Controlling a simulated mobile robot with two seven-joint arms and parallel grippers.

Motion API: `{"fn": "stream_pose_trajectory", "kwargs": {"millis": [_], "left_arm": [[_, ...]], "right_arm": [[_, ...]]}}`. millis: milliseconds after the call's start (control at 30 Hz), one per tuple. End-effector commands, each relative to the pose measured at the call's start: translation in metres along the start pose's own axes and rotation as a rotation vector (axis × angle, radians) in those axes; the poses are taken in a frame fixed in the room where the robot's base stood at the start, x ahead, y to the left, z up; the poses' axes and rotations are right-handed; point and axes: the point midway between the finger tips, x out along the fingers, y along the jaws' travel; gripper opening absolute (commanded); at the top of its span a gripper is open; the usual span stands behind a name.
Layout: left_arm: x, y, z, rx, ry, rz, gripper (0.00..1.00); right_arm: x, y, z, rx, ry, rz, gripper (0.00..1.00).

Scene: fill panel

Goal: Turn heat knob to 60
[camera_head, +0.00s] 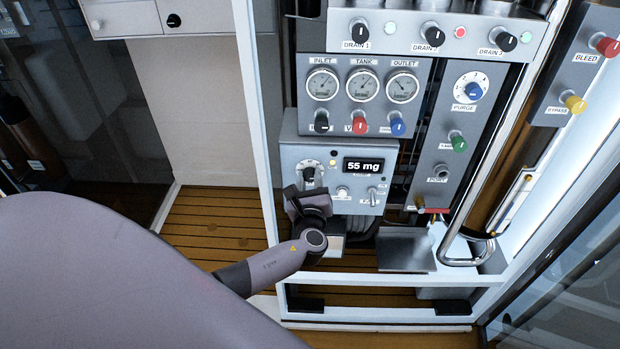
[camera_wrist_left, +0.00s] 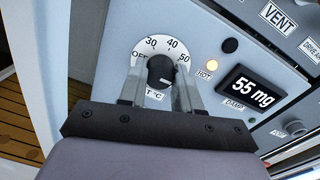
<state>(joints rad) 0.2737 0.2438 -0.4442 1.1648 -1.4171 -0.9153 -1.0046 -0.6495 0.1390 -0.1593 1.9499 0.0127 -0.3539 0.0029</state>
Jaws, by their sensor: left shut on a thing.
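The heat knob (camera_wrist_left: 160,72) is black on a round white dial marked OFF, 30, 40 and 50; the 60 mark cannot be made out. It also shows in the head view (camera_head: 309,174), on the grey panel box just above my left gripper (camera_head: 308,190). In the wrist view the fingers of my left gripper (camera_wrist_left: 160,88) stand on either side of the knob and are shut on it. Which mark the knob points to cannot be told clearly. My right gripper is not in view.
A display (camera_head: 365,166) reading "55 mg" and a lit amber HOT lamp (camera_wrist_left: 211,64) sit right of the dial. A toggle switch (camera_head: 373,196) is lower right. Gauges (camera_head: 362,85) and coloured knobs are above. A white frame post (camera_head: 262,130) stands left.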

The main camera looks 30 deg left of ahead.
Motion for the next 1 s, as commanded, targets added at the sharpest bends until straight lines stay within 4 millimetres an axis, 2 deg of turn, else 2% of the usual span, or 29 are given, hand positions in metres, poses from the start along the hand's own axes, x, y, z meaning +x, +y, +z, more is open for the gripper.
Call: {"fn": "stream_pose_trajectory", "kwargs": {"millis": [500, 533, 600, 867, 1000], "left_arm": [[-0.0003, 0.0003, -0.0007, 0.02, 0.0, 0.0, 0.02], [-0.0003, 0.0002, -0.0007, 0.02, 0.0, 0.0, 0.42], [-0.0003, 0.0002, -0.0007, 0.019, 0.0, 0.0, 0.58], [-0.0005, 0.0001, -0.0004, 0.017, 0.0, 0.0, 0.58], [-0.0087, -0.0003, -0.0008, 0.016, 0.001, -0.002, 0.58]], "right_arm": [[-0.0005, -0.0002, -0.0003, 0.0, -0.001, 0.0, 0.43], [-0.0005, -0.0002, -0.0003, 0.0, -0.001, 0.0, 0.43], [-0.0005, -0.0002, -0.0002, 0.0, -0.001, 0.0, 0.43], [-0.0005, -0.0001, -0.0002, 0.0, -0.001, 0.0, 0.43], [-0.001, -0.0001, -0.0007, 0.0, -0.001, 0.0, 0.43]]}}
